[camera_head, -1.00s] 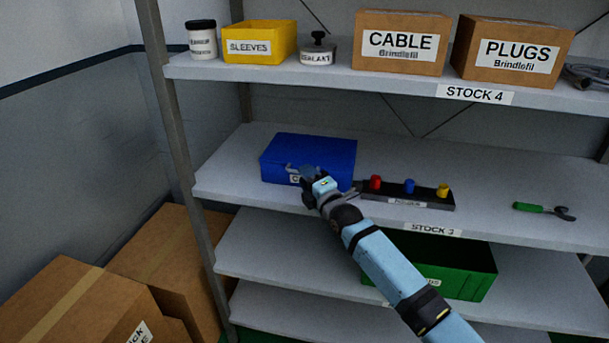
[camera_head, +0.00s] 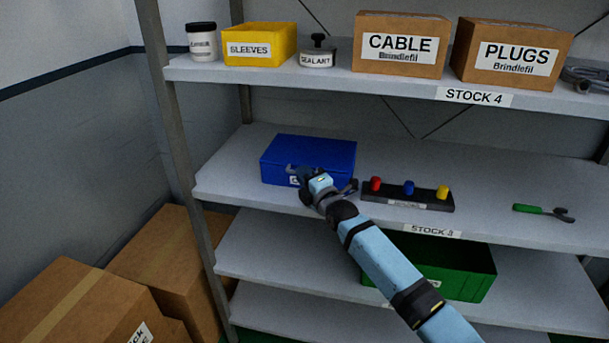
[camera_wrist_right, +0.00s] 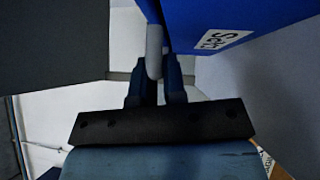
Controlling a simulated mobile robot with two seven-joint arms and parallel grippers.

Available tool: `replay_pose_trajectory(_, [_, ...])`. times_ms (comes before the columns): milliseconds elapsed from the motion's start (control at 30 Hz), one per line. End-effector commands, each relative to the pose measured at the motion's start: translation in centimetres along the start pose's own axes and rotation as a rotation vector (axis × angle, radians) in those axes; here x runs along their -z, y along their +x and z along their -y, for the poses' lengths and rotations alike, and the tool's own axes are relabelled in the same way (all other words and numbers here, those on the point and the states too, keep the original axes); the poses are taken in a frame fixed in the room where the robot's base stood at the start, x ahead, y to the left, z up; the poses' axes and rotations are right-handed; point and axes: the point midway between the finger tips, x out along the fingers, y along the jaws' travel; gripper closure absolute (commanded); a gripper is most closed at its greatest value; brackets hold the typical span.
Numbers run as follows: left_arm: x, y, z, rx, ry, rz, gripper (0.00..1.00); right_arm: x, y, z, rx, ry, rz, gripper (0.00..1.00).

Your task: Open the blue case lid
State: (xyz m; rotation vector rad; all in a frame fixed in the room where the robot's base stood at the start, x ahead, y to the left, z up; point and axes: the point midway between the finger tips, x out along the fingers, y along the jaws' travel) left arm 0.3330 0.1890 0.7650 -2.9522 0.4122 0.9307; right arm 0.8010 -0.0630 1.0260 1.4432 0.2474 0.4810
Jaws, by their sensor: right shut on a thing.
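The blue case (camera_head: 312,150) stands on the middle shelf at the left, and its lid looks closed. A white label is on its front, partly hidden by my gripper. My right gripper (camera_head: 298,175) is at the case's front face. In the right wrist view the blue case (camera_wrist_right: 235,18) fills the upper right, with its label tilted. There, my right gripper's fingers (camera_wrist_right: 155,78) are shut on a light grey handle (camera_wrist_right: 154,48) beside the blue front. My left gripper is not in view.
A black strip with red, blue and yellow knobs (camera_head: 408,196) lies right of the case, close to my wrist. Green-handled pliers (camera_head: 543,211) lie farther right. The upper shelf (camera_head: 270,78) holds boxes and jars. A green bin (camera_head: 470,270) is below.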

Motion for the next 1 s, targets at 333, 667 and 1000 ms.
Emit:
replay_pose_trajectory(333, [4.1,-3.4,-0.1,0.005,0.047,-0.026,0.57,-1.0,1.0,-5.2,0.123,0.121,0.001,1.00])
replay_pose_trajectory(667, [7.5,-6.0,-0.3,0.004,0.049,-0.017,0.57,-2.8,2.7,-9.2,0.292,0.290,0.001,1.00])
replay_pose_trajectory(1000, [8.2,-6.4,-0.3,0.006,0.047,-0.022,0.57,-4.2,4.1,-11.1,0.336,0.335,0.001,1.00])
